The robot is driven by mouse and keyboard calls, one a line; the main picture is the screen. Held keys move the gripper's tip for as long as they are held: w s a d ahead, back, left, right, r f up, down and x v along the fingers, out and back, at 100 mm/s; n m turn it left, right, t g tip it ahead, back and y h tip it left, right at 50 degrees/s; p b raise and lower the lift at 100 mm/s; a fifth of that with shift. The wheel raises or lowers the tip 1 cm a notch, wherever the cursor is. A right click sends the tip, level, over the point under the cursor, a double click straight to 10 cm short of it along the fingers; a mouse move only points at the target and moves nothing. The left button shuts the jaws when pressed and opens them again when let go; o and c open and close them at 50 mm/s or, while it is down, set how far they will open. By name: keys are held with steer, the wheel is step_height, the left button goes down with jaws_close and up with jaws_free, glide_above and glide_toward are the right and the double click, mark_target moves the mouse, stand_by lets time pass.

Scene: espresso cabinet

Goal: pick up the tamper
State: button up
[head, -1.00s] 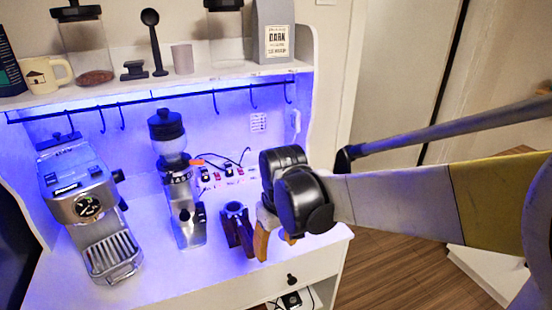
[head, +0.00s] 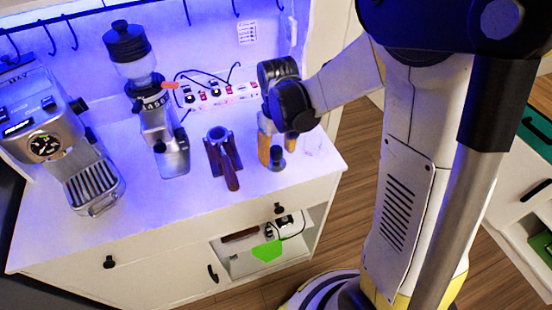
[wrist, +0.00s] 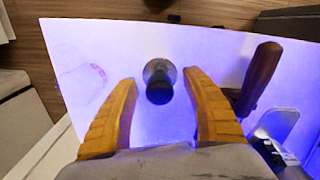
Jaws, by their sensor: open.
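The tamper (head: 278,160) stands upright on the white counter near its right end. It has a dark round handle and a metal base. In the wrist view the tamper (wrist: 160,82) is seen from above, between my two tan fingers. My gripper (head: 278,154) is open, pointing down over the tamper, with one finger on each side. In the wrist view my gripper (wrist: 160,77) shows a gap between each finger and the tamper. How far the tips reach down beside the handle is hard to tell.
A portafilter in a stand (head: 222,158) is left of the tamper, its dark handle (wrist: 260,76) close to one finger. The grinder (head: 165,130), espresso machine (head: 62,145) and power strip (head: 215,95) are further left and behind.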

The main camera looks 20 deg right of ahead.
mark_target(277, 159)
steer(key=f, duration=0.2)
steer(key=f+b, duration=0.1)
steer(key=shift+w+f, duration=0.2)
steer(key=shift+w, duration=0.05)
jaws_close()
steer(key=shift+r, duration=0.1)
